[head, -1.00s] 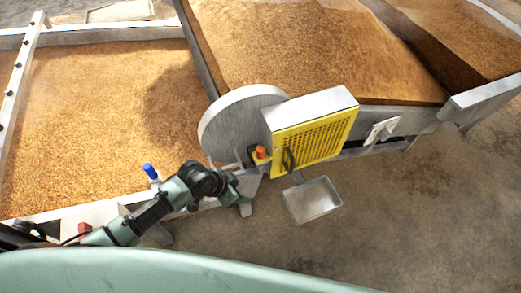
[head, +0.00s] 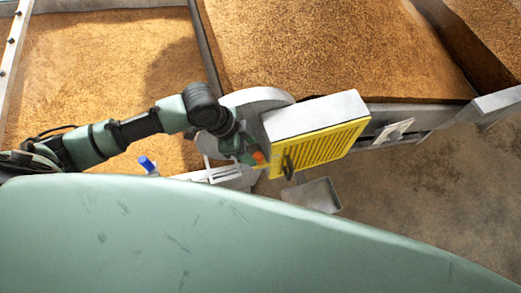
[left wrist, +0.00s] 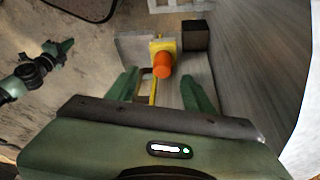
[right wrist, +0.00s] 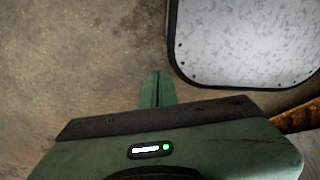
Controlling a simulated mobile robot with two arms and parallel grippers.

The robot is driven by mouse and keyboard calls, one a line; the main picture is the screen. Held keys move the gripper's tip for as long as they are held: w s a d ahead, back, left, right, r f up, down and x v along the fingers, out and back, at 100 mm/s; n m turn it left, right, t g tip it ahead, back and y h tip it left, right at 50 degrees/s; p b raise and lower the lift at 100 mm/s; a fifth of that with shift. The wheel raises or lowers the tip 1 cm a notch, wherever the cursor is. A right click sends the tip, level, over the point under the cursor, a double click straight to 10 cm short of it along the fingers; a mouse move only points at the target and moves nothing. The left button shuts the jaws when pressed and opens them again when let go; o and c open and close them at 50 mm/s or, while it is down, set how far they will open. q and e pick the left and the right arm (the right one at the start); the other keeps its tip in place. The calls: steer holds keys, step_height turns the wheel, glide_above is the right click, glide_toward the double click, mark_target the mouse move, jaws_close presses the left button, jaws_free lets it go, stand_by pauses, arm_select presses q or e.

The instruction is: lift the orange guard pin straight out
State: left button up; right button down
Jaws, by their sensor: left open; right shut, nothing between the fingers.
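The orange guard pin (head: 259,157) sits at the left edge of the yellow perforated guard (head: 322,143). In the left wrist view the orange pin (left wrist: 162,66) stands in a yellow bracket (left wrist: 162,45), ahead of and between my fingertips. My left gripper (left wrist: 162,82) is open, with one green finger to each side of the pin's line; contact is not visible. In the head view my left gripper (head: 246,152) is right beside the pin and partly hides it. My right gripper (right wrist: 158,75) is shut and empty over the floor, in the right wrist view.
A grey metal wheel (head: 250,98) stands behind my left wrist. A blue-topped handle (head: 147,164) stands left. Grain beds (head: 320,50) fill the back.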

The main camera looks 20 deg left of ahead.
mark_target(257, 155)
arm_select(q)
steer(key=p+x, duration=0.1)
steer(key=x, duration=0.5)
steer(key=shift+w+a, duration=0.1)
steer(key=shift+w, duration=0.1)
jaws_close()
arm_select(e)
steer(key=shift+s+r, duration=0.5)
steer(key=shift+s, duration=0.35)
